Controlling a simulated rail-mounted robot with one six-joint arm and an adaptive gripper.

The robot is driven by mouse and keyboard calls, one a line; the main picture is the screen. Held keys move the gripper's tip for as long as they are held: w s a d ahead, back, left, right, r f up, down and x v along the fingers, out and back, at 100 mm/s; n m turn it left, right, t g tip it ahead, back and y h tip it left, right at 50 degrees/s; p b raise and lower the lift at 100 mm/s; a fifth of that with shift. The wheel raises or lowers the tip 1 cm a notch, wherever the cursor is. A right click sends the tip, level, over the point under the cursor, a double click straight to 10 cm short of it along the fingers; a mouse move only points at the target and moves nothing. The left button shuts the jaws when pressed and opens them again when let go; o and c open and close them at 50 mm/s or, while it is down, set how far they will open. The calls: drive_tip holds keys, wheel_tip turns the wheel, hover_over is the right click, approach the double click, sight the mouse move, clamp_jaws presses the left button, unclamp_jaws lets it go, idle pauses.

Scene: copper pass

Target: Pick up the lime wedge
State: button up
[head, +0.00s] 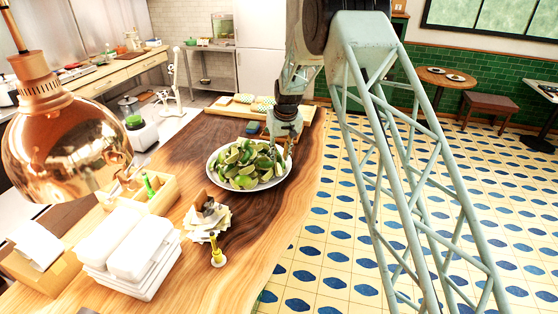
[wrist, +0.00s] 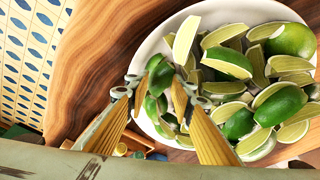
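The lime wedges (head: 240,168) are heaped with green peel and pale flesh in a round white bowl (head: 214,178) on the wooden counter. They also fill the bowl in the wrist view (wrist: 240,95). My gripper (head: 280,158) is down at the right side of the bowl in the head view. In the wrist view my gripper (wrist: 160,92) has its two yellow fingers apart, near the bowl's rim. A green lime wedge (wrist: 160,76) shows between the fingertips, with another (wrist: 153,106) just below it. I cannot tell whether the fingers touch either one.
A wooden tray (head: 240,110) lies behind the bowl. Stacked white containers (head: 133,250), a wooden caddy (head: 150,190), napkins (head: 207,215) and a small yellow stand (head: 217,254) are in front. A copper heat lamp (head: 65,140) hangs at left. The counter right of the bowl is bare.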

drive_tip(key=shift+w+f, duration=0.15)
drive_tip(key=shift+f, duration=0.4)
drive_tip(key=shift+c, duration=0.6)
drive_tip(key=c, duration=0.3)
drive_tip(key=shift+r, duration=0.2)
drive_tip(key=shift+c, duration=0.2)
drive_tip(key=shift+r+b, duration=0.35)
drive_tip(key=shift+r, duration=1.25)
drive_tip(key=s+d+r+b, duration=0.1)
drive_tip(key=s+d+b, duration=0.1)
drive_tip(key=s, duration=1.3)
drive_tip(key=shift+s+d+r+b, duration=0.25)
drive_tip(key=shift+s+d+b, duration=0.1)
drive_tip(key=shift+s, duration=0.05)
